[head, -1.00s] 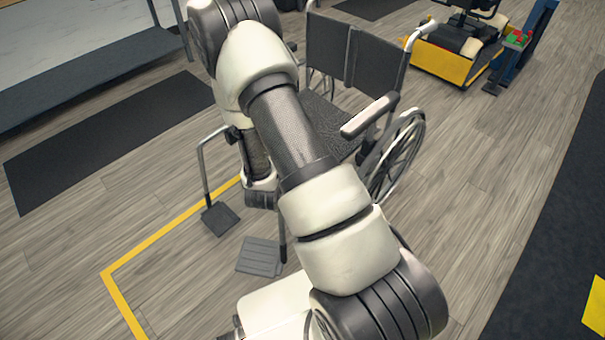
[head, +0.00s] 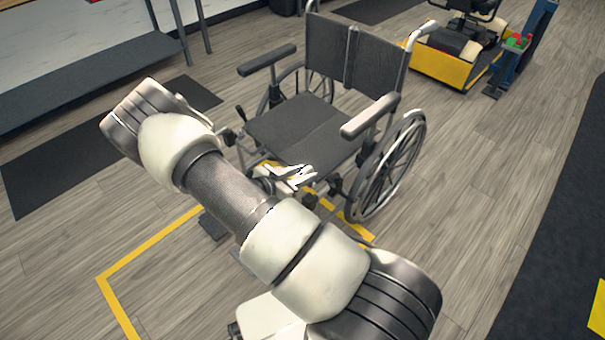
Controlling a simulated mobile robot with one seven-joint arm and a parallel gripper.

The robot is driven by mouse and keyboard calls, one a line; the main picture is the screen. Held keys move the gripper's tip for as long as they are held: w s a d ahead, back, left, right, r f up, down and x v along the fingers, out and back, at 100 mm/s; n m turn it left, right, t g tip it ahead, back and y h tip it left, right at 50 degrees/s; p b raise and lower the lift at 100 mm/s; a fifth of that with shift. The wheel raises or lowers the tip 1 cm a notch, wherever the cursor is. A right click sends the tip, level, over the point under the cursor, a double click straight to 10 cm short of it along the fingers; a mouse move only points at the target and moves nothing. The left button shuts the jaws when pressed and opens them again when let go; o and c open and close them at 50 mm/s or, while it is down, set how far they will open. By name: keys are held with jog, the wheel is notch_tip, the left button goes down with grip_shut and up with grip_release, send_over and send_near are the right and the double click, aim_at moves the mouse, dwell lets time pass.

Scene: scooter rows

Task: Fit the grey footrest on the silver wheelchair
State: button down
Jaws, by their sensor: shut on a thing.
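The silver wheelchair (head: 300,125), with black seat and back, stands upright in the middle of the head view, facing the lower left. A dark foot plate (head: 212,226) shows at its front left, partly behind my arm. The grey footrest (head: 242,260) shows only as a small sliver of plate below my forearm; its tube is hidden. My gripper (head: 309,200) is at the chair's front edge, just below the seat, mostly covered by my own arm. It is shut on the grey footrest. Whether the footrest touches the chair's frame cannot be told.
Yellow tape (head: 150,250) marks the floor around the chair's front. A grey bench (head: 90,75) stands at the upper left over a dark mat (head: 60,170). A yellow scooter (head: 440,62) and a blue post (head: 530,45) stand at the upper right. The floor right of the chair is clear.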

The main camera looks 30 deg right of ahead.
jog(key=shift+f+b, duration=0.95)
jog(key=shift+f, duration=0.7)
jog(key=shift+f+b, duration=0.3)
jog(key=shift+f, duration=0.05)
jog(key=shift+f+b, duration=0.5)
jog(key=shift+f, duration=0.1)
jog(key=shift+f, duration=0.15)
notch_tip(320, 180, down, 6)
jog(key=b, duration=0.2)
dwell(0.4)
jog(key=shift+f, duration=0.2)
dwell(0.3)
jog(key=c, duration=1.3)
grip_release()
